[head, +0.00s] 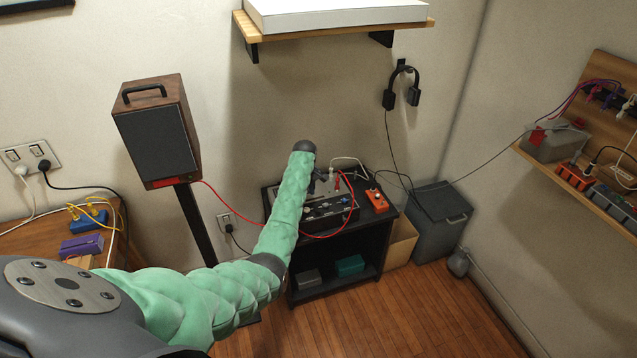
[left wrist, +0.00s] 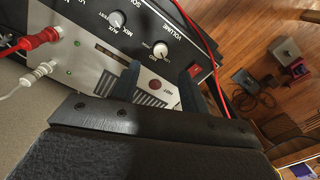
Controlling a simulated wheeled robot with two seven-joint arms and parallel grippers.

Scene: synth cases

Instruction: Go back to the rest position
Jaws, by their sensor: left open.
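My left arm in its green padded sleeve (head: 295,200) reaches out to a black-and-silver audio unit (head: 328,207) on a black stand. My left gripper is mostly hidden behind the wrist in the head view. In the left wrist view the left gripper (left wrist: 160,88) is open. Its two dark fingers stand apart in front of the unit's silver panel, with a dark red button (left wrist: 155,85) seen between them and nothing held. Whether the fingertips touch the panel cannot be told. My right gripper is not in view.
A red plug (left wrist: 38,40) and a white plug (left wrist: 40,72) sit in the unit, and a red cable (head: 234,217) loops across. A speaker (head: 157,130) stands at left. A wall shelf (head: 332,34) hangs above.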

